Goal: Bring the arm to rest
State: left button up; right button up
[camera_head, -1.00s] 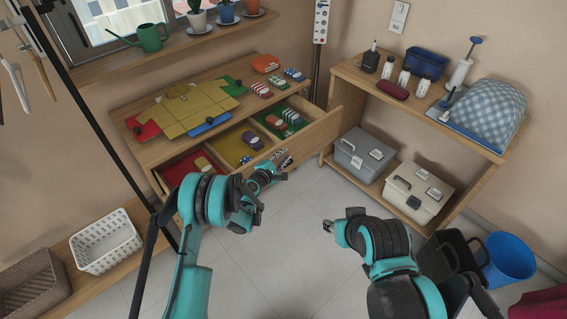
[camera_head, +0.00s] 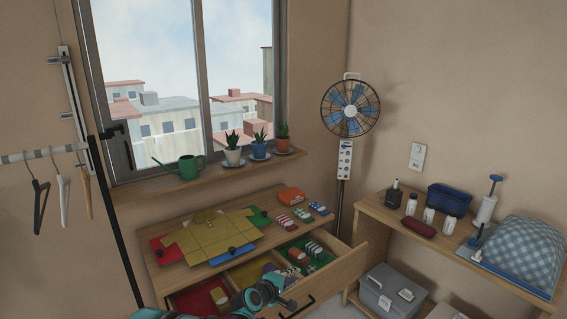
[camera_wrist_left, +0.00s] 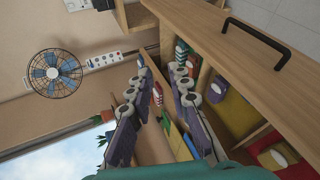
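My left arm comes in at the bottom of the head view. Its gripper (camera_head: 282,301) is at the front of the open drawer (camera_head: 345,268), near the black handle. In the left wrist view, the two fingers of my left gripper (camera_wrist_left: 160,74) are spread apart with nothing between them. The drawer front (camera_wrist_left: 225,50) and its handle show close beside the fingers there. I cannot tell whether the gripper touches the drawer. My right arm and right gripper are outside both current views.
The drawer has red, yellow and green compartments with items inside. At right, a shelf holds bottles, a blue bin (camera_head: 450,199) and a grey toolbox (camera_head: 392,293).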

pick_arm(q)
jog(key=s+a+r+m+g+y, duration=0.1)
jog(key=s+a+r+m, duration=0.2)
jog(key=s+a+r, duration=0.35)
jog(key=s+a+r+m+g+y, duration=0.1)
jog(key=s+a+r+m+y, duration=0.15)
jog(key=s, duration=0.65)
jog(key=s+a+f+m+y, duration=0.1)
jog(key=s+a+m, duration=0.1)
jog(key=s+a, duration=0.2)
jog(key=s+a+f+m+g+y, duration=0.1)
jog(key=s+a, duration=0.3)
jog(key=s, duration=0.7)
jog(key=s+a+f+m+g+y, duration=0.1)
jog(key=s+a+m+y, duration=0.1)
jog(key=s, duration=0.5)
jog(key=shift+s+a+m, duration=0.25)
jog(key=shift+a+m, duration=0.4)
jog(key=shift+a, duration=0.4)
